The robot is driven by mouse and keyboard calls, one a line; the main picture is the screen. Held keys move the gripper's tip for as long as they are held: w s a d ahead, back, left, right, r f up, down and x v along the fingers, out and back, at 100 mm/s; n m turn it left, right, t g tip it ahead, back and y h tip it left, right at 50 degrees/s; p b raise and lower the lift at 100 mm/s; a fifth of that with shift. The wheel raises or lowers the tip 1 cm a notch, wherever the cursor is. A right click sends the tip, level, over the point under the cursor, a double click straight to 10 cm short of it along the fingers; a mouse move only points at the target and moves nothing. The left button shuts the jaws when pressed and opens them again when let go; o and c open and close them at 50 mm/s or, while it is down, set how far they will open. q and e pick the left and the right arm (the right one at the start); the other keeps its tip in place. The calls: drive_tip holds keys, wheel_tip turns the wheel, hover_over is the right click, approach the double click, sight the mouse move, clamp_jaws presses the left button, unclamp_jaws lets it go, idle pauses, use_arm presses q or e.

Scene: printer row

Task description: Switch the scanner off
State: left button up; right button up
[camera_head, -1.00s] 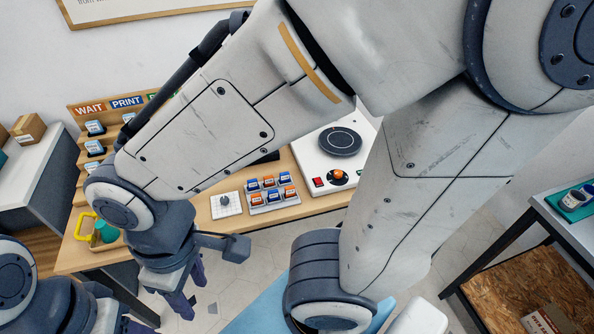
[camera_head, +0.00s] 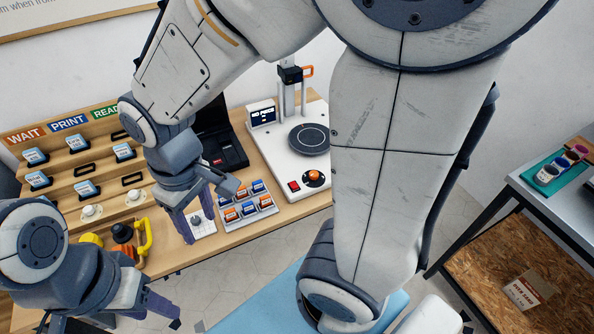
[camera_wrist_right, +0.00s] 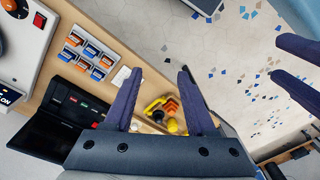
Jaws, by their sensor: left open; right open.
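The scanner, a white unit with a dark round turntable (camera_head: 309,139), stands on the wooden desk. A red rocker switch (camera_head: 294,186) and an orange knob (camera_head: 314,175) are on its front. In the right wrist view part of the scanner (camera_wrist_right: 30,40) shows at the upper left. My right gripper (camera_head: 197,214) is open and empty over the desk's front edge, left of the scanner and apart from it. My left gripper (camera_head: 155,312) is open and empty at lower left.
A dark laptop-like device (camera_head: 222,150) is behind. A stepped wooden rack (camera_head: 60,155) stands left. My right arm crosses the view.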

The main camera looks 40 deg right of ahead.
drive_tip(key=w+d+f+m, duration=0.3)
drive_tip(key=w+d+f, duration=0.2)
drive_tip(key=w+d, duration=0.4)
drive_tip(key=m+b, duration=0.2)
drive_tip(key=m, duration=0.2)
approach(293, 183)
drive_tip(key=shift+h, duration=0.4)
drive_tip(key=f, duration=0.5)
drive_tip(key=f+p, duration=0.1)
drive_tip(key=f, duration=0.1)
drive_tip(key=shift+w+a+f, duration=0.15)
drive_tip(key=shift+a+f, duration=0.1)
drive_tip(key=shift+a, duration=0.1)
